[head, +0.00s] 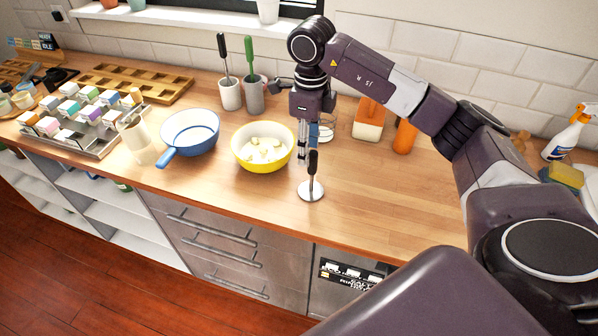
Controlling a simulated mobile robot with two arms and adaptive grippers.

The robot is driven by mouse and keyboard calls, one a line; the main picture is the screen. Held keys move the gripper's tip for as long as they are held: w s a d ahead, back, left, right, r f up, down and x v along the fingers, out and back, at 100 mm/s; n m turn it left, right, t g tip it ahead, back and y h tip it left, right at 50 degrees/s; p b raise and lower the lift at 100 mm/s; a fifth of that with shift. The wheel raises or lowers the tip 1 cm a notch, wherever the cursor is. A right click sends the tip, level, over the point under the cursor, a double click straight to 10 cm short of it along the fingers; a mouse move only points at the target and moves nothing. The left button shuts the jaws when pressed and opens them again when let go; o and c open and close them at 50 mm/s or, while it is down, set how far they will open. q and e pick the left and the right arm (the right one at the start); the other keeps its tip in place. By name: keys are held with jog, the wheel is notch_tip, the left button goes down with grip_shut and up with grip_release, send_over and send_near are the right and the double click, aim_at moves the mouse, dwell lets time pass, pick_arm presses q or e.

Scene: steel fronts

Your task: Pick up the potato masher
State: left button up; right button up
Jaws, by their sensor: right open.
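The potato masher (312,188) stands upright on the wooden counter, with a black handle on top and a round silver base. My right gripper (304,158) points down, open and empty, close by the top of the handle. It appears slightly behind and to the left of the handle. I cannot tell whether they touch. My left gripper is not in view.
A yellow bowl (263,166) with pale chunks and a blue pan (190,120) stand to the left. Two utensil holders (229,94), a glass jar (327,130) and an orange bottle (405,137) stand behind. The counter (385,195) right of the masher is clear.

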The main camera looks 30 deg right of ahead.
aim_at(312, 168)
jog(key=f+p, duration=0.1)
jog(key=s+d+f+p, duration=0.1)
jog(key=f, duration=0.1)
jog(key=shift+s, duration=0.1)
jog(key=f+p, duration=0.1)
jog(key=f, duration=0.2)
jog(key=shift+w+a+f+p, duration=0.15)
jog(key=shift+w+p, duration=0.05)
jog(key=shift+p, duration=0.15)
jog(key=shift+f, duration=0.45)
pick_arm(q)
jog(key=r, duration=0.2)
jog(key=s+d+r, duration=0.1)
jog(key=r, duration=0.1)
pick_arm(e)
grip_shut()
jog(key=shift+r, duration=0.1)
